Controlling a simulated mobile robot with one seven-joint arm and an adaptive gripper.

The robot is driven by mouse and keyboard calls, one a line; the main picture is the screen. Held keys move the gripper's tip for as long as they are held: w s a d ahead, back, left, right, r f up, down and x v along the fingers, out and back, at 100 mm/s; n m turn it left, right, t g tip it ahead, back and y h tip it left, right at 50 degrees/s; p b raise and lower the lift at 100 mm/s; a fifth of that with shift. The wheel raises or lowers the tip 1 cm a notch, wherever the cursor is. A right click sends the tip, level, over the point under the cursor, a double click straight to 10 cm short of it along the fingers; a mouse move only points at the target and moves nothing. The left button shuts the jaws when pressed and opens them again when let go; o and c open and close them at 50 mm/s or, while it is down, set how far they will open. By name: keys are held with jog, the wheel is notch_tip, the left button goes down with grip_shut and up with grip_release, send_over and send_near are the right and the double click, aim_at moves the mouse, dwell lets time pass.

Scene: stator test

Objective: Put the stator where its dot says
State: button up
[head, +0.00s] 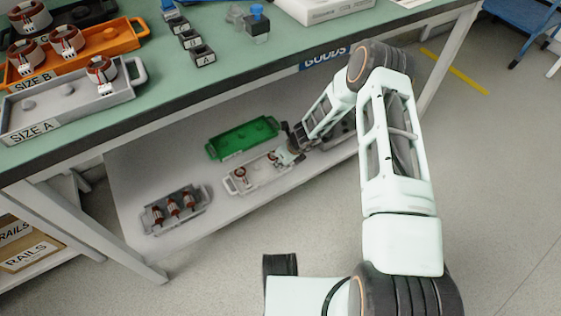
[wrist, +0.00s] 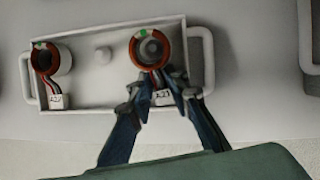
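On the low shelf, a light grey tray (head: 256,184) holds two stators. In the wrist view this tray (wrist: 105,93) shows the left stator (wrist: 62,60) and the right stator (wrist: 163,45), each with a copper-red ring, a green dot on the rim, and wires with a white tag. My gripper (wrist: 157,88) is open, its fingertips apart at the near side of the right stator, with its tag between them. I cannot tell whether they touch the stator. In the head view my gripper (head: 287,152) reaches over the tray's right end, partly hiding it.
On the shelf, a green tray (head: 242,139) lies behind, and a dark grey tray (head: 160,228) with several red-brown stators lies left. On the bench above are the grey SIZE A tray (head: 75,111) and orange SIZE B tray (head: 118,42), both with stators. The bench edge overhangs the shelf.

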jog(key=shift+s+d+f, duration=0.2)
jog(key=shift+s+f, duration=0.1)
jog(key=shift+s, duration=0.2)
jog(key=shift+w+a+r+p, duration=0.1)
jog(key=shift+w+r+p, duration=0.05)
jog(key=shift+r+p, duration=1.05)
jog(key=shift+w+a+r+p, duration=0.1)
jog(key=shift+r+p, duration=0.75)
jog(key=shift+r, duration=0.55)
jog(key=shift+o, duration=0.4)
jog(key=o, duration=0.5)
jog(key=v, duration=1.2)
jog(key=shift+w, duration=0.1)
